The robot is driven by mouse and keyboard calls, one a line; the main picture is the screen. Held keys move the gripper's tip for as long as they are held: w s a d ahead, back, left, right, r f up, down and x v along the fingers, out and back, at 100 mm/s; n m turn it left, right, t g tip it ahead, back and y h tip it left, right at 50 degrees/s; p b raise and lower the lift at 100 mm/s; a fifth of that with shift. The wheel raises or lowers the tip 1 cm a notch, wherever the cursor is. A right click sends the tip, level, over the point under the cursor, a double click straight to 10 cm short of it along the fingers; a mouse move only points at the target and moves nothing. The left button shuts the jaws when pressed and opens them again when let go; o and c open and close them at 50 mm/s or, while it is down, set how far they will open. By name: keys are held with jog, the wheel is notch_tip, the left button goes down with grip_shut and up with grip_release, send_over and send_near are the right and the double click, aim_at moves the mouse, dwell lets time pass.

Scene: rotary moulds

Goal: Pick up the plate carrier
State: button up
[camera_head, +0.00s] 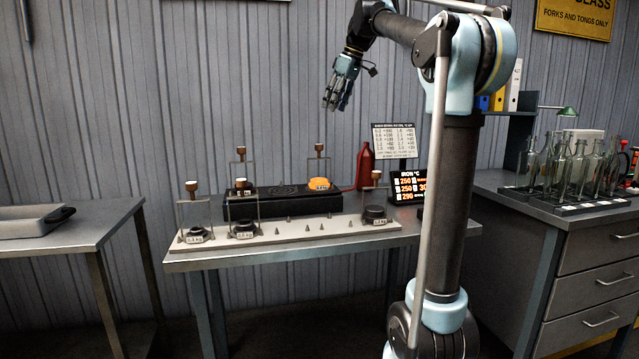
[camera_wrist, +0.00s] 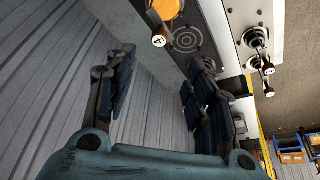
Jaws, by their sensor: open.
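Several carriers, each a thin upright frame with a brown-and-white knob, stand around the work table; I cannot tell which is the plate carrier. One frame (camera_head: 319,149) rises behind an orange disc (camera_head: 319,184) on the black block. Others stand on the pale board: far left (camera_head: 191,186), left of centre (camera_head: 240,184) and right (camera_head: 376,175). In the wrist view a white-faced knob (camera_wrist: 158,40) stands beside the orange disc (camera_wrist: 165,8). My gripper (camera_head: 337,102) is open and empty, high above the table; its spread fingers also show in the wrist view (camera_wrist: 163,68).
The black block (camera_head: 285,203) lies behind the pale board (camera_head: 285,229), which has several small pegs. A red bottle (camera_head: 365,167), a chart (camera_head: 394,140) and a lit display (camera_head: 408,186) stand at the right. Glass bottles (camera_head: 570,165) fill the right bench; a tray (camera_head: 30,222) lies left.

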aim_at(319, 146)
jog(key=x, duration=1.7)
jog(key=shift+w+a+r, duration=0.1)
jog(key=shift+r, duration=0.05)
jog(key=shift+c, duration=0.5)
grip_shut()
